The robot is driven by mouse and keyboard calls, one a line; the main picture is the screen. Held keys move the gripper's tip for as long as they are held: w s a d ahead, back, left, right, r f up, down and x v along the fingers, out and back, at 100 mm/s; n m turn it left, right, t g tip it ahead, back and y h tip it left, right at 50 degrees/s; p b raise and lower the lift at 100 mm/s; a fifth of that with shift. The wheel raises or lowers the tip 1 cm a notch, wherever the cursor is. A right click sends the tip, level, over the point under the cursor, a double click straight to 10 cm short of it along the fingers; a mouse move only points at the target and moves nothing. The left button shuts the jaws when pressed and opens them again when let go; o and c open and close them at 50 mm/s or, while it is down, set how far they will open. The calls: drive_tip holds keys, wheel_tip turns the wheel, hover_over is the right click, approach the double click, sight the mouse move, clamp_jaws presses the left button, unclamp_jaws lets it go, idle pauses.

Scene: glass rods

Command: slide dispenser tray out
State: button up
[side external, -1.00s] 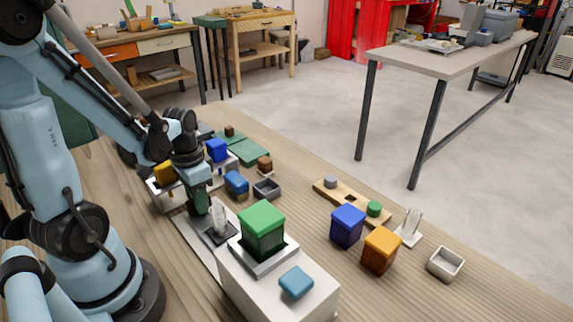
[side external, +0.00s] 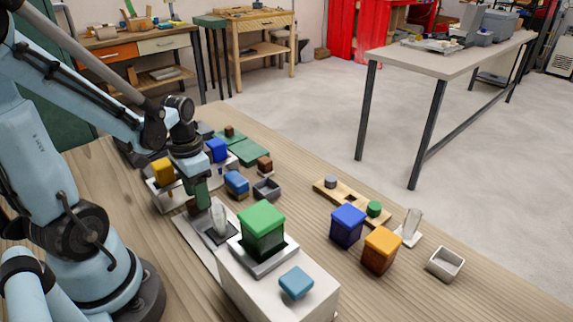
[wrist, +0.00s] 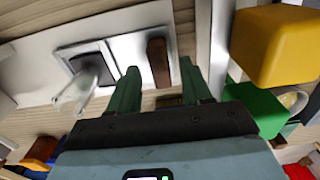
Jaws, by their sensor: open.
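The dispenser tray (side external: 222,236) appears to be the light-rimmed tray with a dark inset on a pale base plate, beside the white box. A clear glass rod (side external: 218,217) stands in it. In the wrist view the tray (wrist: 117,50) shows its dark inset, the glass rod (wrist: 80,89) and a brown upright handle (wrist: 158,62) at its right end. My gripper (wrist: 160,68) is open, and the handle shows between its two fingertips, apart from both.
A white box (side external: 262,287) with a green block (side external: 261,229) stands close in front. A yellow block (side external: 163,171) and a blue block (side external: 236,183) are near my gripper. Blue (side external: 347,224) and orange (side external: 380,250) blocks stand to the right. The wood between is mostly clear.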

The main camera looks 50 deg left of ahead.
wheel_tip(320, 180, up, 10)
idle(0.6)
drive_tip(key=shift+f, duration=0.1)
drive_tip(key=w+d+t, duration=0.6)
drive_tip(key=d+t, duration=0.1)
drive_tip(key=d, duration=0.5)
drive_tip(key=shift+w+r, duration=0.25)
